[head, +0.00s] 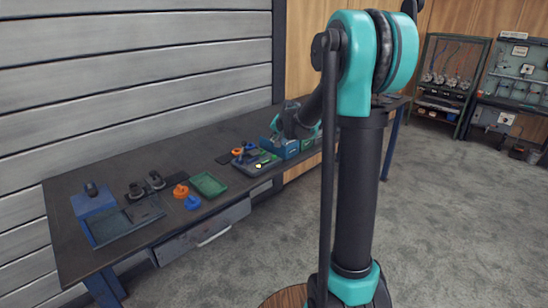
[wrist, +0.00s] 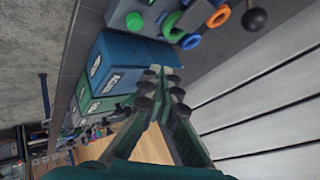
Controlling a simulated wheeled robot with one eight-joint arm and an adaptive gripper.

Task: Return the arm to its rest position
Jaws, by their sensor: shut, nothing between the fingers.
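My gripper (wrist: 164,77) shows in the wrist view with its two fingers meeting at the tips, shut and empty. Behind the fingertips are a blue bin (wrist: 107,66) and a green bin (wrist: 94,98), both with white labels. I cannot tell how far the fingertips are from the bins. In the head view my arm stands upright in front and reaches over the bench (head: 120,178). Its far end is near the blue bin (head: 288,150), and the fingers cannot be made out there.
A grey part with blue, orange and green rings (wrist: 188,22) lies close in the wrist view. The bench also holds a green tray (head: 208,185), orange and blue flanged parts and a blue block (head: 94,200). A slatted wall (head: 130,80) stands behind. Open floor (head: 450,220) lies right.

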